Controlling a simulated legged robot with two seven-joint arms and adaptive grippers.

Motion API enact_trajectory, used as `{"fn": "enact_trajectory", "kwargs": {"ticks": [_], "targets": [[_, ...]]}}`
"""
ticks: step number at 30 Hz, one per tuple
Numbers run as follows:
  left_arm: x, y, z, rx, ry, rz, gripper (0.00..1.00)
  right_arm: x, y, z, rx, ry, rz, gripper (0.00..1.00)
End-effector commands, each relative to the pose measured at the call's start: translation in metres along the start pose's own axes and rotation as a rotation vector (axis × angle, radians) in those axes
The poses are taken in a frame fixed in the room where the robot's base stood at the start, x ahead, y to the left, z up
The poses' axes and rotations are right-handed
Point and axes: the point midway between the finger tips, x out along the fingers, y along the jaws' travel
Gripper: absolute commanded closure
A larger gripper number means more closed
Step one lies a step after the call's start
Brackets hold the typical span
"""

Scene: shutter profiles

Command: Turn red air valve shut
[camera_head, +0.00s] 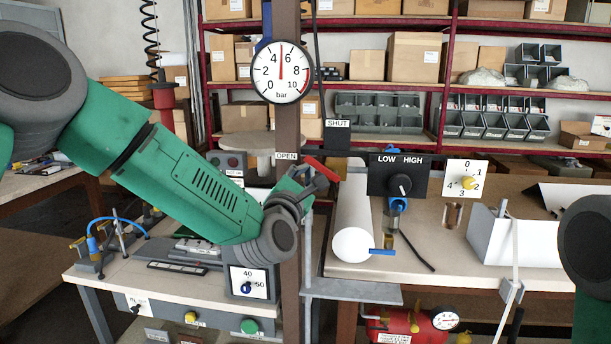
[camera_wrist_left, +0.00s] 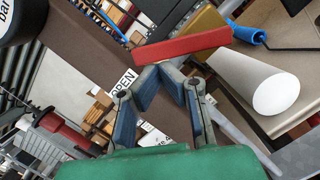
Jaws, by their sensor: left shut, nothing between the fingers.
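The red valve handle (camera_head: 322,169) is beside the dark upright post, right of the OPEN label (camera_head: 286,156) and below the SHUT label (camera_head: 337,123). It slopes down to the right in the head view. In the left wrist view the red handle (camera_wrist_left: 185,47) lies across, just beyond my fingertips. My left gripper (camera_head: 306,176) is at the handle, shut and empty. Its blue-grey fingers (camera_wrist_left: 162,72) meet near the handle; whether they touch it I cannot tell. The handle's pivot is hidden. My right gripper is out of view.
A round pressure gauge (camera_head: 281,72) on the post (camera_head: 289,130) has its needle upright, around 5 bar. A white cylinder (camera_head: 352,225) and a LOW/HIGH knob panel (camera_head: 400,176) stand close to the handle's right. A grey ledge (camera_head: 350,291) lies below. Shelves fill the back.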

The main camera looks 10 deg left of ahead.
Motion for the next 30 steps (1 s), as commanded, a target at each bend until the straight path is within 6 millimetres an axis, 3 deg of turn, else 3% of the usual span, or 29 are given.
{"fn": "enact_trajectory", "kwargs": {"ticks": [20, 30], "targets": [[0.002, 0.003, 0.009, 0.136, -0.002, -0.035, 1.00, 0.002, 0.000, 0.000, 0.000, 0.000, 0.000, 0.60], [0.006, 0.007, 0.026, 0.396, -0.004, -0.099, 1.00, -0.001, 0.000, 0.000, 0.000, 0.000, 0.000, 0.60]]}}
